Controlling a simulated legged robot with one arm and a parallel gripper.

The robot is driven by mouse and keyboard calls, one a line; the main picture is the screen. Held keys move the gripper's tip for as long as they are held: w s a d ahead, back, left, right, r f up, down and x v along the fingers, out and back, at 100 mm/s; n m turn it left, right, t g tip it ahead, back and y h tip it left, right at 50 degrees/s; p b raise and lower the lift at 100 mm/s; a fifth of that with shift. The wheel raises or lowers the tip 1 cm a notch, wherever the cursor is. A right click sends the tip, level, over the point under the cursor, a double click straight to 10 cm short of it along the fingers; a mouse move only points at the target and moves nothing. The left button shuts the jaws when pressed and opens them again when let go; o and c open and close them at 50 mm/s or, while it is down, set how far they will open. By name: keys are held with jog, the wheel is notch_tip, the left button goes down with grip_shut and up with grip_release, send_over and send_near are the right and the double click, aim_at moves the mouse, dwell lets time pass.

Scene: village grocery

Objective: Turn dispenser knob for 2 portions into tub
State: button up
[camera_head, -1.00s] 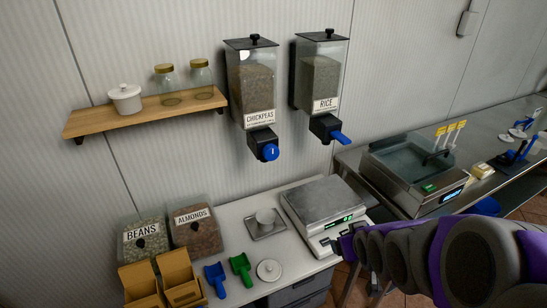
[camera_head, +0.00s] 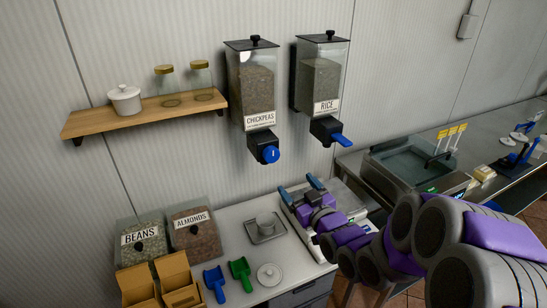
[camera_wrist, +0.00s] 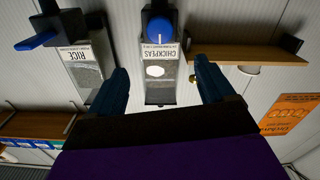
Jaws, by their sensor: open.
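The chickpeas dispenser (camera_head: 252,85) hangs on the wall with a round blue knob (camera_head: 270,154) at its outlet. My gripper (camera_head: 299,187) is open and empty above the scale, below and right of the chickpeas knob. The wrist view is upside down; the chickpeas knob (camera_wrist: 160,29) shows beyond the gap between my fingers (camera_wrist: 161,80), apart from them.
The scale (camera_head: 352,200) is partly hidden by my arm. Bins of beans (camera_head: 140,238) and almonds (camera_head: 195,222), scoops (camera_head: 240,272) and a white lid (camera_head: 269,273) are on the counter. A shelf (camera_head: 150,112) with jars is left of the dispensers.

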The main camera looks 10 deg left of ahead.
aim_at(273, 156)
jog(key=b+x, duration=0.1)
jog(key=x, duration=1.5)
jog(key=shift+a+f+b, duration=0.1)
jog(key=shift+a+b, duration=0.05)
jog(key=shift+b, duration=0.15)
jog(key=shift+c, duration=0.5)
jog(key=c, duration=1)
jog(key=shift+o, duration=0.2)
jog(key=shift+p, duration=0.4)
